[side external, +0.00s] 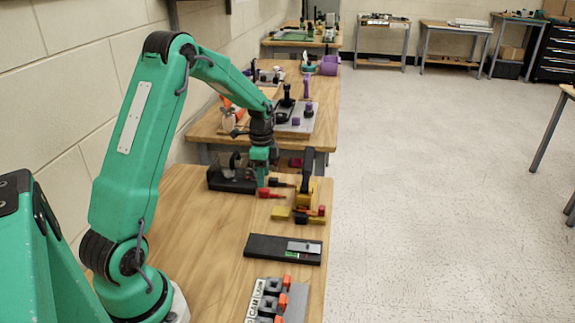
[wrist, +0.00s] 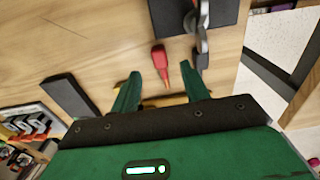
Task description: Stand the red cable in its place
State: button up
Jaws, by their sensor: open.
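A short red piece (side external: 268,193), seemingly the red cable's end, lies on the wooden table in front of my gripper in the side view. In the wrist view a red tapered piece (wrist: 159,60) lies flat, in line with the gap between my fingertips. My gripper (side external: 262,180) points down, low over the table. In the wrist view its two green fingers (wrist: 161,72) are apart, with nothing clamped between them. I cannot tell whether either finger touches the red piece. I cannot make out which spot is the cable's place.
A dark box (side external: 232,179) stands left of my gripper. A yellow and black upright device (side external: 305,190) stands close on the right. A yellow block (side external: 281,213), a black tray (side external: 260,247) and a grey rack (side external: 297,302) lie nearer the camera. Bare wood lies left of the tray.

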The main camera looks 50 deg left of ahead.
aim_at(264, 190)
jog(key=shift+f, duration=2.6)
grip_shut()
